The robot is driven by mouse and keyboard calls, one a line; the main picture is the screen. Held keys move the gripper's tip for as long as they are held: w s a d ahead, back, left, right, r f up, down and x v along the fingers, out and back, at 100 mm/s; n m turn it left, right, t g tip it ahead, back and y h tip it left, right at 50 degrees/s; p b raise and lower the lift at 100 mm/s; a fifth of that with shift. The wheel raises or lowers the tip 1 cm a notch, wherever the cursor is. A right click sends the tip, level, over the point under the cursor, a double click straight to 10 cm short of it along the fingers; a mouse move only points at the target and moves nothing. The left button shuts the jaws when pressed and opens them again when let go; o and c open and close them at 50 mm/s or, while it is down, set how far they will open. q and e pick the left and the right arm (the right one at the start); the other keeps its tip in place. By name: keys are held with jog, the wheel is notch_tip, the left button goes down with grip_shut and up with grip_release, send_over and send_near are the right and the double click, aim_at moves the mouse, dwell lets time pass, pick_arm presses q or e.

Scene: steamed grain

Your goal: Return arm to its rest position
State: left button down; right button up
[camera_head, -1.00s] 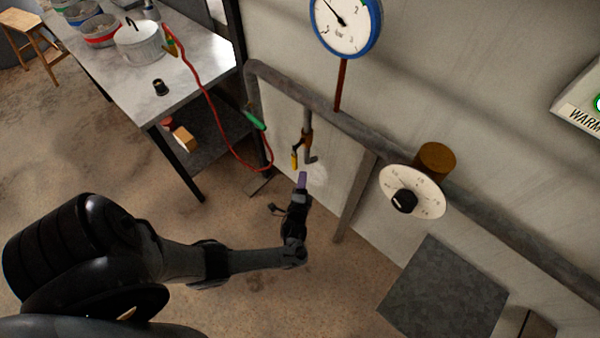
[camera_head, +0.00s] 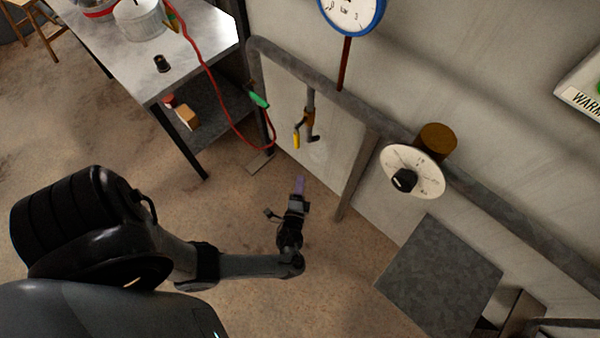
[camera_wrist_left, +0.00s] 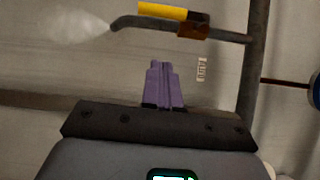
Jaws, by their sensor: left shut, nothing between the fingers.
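My left arm comes in from the left in the head view. Its left gripper (camera_head: 300,184) is shut and empty, with purple fingers close together. It hangs in front of the wall, below and apart from a valve spout with a yellow handle (camera_head: 297,138). In the left wrist view the shut fingers (camera_wrist_left: 164,82) point towards the spout pipe, and the yellow handle (camera_wrist_left: 162,11) lies beyond them. A pale plume of steam (camera_wrist_left: 65,27) comes from the spout's end. My right gripper is not in view.
A metal table (camera_head: 190,62) with a white pot (camera_head: 138,20) stands at the upper left. A red hose (camera_head: 212,88) hangs from it. A grey pipe (camera_head: 350,112), a white dial (camera_head: 425,175) and a blue-rimmed gauge (camera_head: 352,10) are along the wall. A grey plate (camera_head: 440,275) is at lower right.

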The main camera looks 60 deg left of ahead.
pick_arm(q)
jog(key=s+a+f+n+g+h, duration=0.2)
jog(key=s, duration=0.5)
jog(key=w+d+r+n+g+h, duration=0.2)
jog(key=w+d+r+n+h, duration=0.2)
jog(key=d+r+h, duration=0.5)
jog(key=s+d+r+n+g+h, duration=0.1)
jog(key=s+d+r+g+h, duration=0.1)
jog(key=s+d+r+g, duration=0.55)
notch_tip(320, 180, up, 28)
jog(key=a+t+p, duration=0.1)
jog(key=t+p, duration=0.1)
jog(key=p, duration=2.4)
jog(key=shift+s+f+p, duration=0.15)
jog(key=shift+s+p, duration=0.15)
jog(key=shift+s, duration=0.1)
